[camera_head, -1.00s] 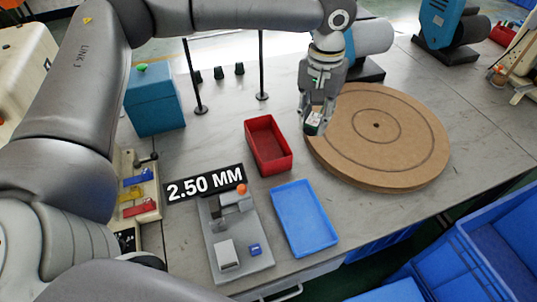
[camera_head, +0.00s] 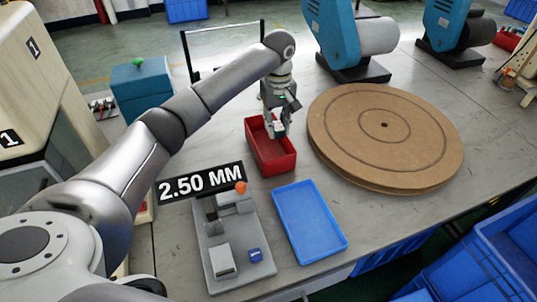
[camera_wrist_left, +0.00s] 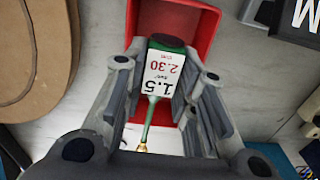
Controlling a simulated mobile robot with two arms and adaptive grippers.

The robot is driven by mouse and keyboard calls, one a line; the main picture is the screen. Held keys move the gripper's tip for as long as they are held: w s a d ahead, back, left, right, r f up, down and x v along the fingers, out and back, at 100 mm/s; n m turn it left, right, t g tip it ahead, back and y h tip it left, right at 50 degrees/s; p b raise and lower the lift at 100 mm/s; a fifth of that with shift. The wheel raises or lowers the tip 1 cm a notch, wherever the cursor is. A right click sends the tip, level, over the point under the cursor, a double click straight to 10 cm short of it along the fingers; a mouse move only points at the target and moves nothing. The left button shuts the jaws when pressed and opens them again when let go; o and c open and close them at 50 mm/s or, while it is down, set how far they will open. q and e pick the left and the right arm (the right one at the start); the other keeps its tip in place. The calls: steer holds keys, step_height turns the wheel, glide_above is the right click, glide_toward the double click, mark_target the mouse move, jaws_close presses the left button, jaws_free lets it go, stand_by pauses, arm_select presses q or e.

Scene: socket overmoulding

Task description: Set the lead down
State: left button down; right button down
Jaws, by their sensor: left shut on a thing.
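My left gripper (camera_head: 277,130) points down over the red bin (camera_head: 288,162), at its far end. It is shut on the lead, a green piece (camera_wrist_left: 168,42) with a white label reading "1.5" and "2.30" and a thin green cable ending in a brass-coloured tip. In the left wrist view the lead lies between the two fingers (camera_wrist_left: 158,92), with the red bin (camera_wrist_left: 204,20) behind it. In the head view only a small white and green part of it shows at the fingertips. I cannot tell whether the lead touches the bin. My right gripper is not in view.
A round brown board (camera_head: 350,150) lies right of the bin. A blue tray (camera_head: 335,246) and a grey fixture (camera_head: 255,278) with a "2.50 MM" sign (camera_head: 201,184) stand in front. Blue machines (camera_head: 335,30) stand at the back. Bare table shows between bin and board.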

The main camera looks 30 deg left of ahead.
arm_select(q)
steer(key=shift+s+a+f, duration=0.15)
steer(key=shift+a+f, duration=0.15)
steer(key=shift+f, duration=0.2)
glide_toward(273, 153)
steer(key=s, duration=0.1)
steer(key=s+d+f, duration=0.1)
steer(key=shift+s+d, duration=0.2)
steer(key=shift+s, duration=0.1)
steer(key=shift+n, duration=0.3)
step_height(273, 153, down, 6)
steer(key=shift+r, duration=0.25)
steer(key=shift+f, duration=0.1)
steer(key=shift+f, duration=0.15)
steer(key=c, duration=1.2)
jaws_free()
steer(key=shift+o, duration=0.2)
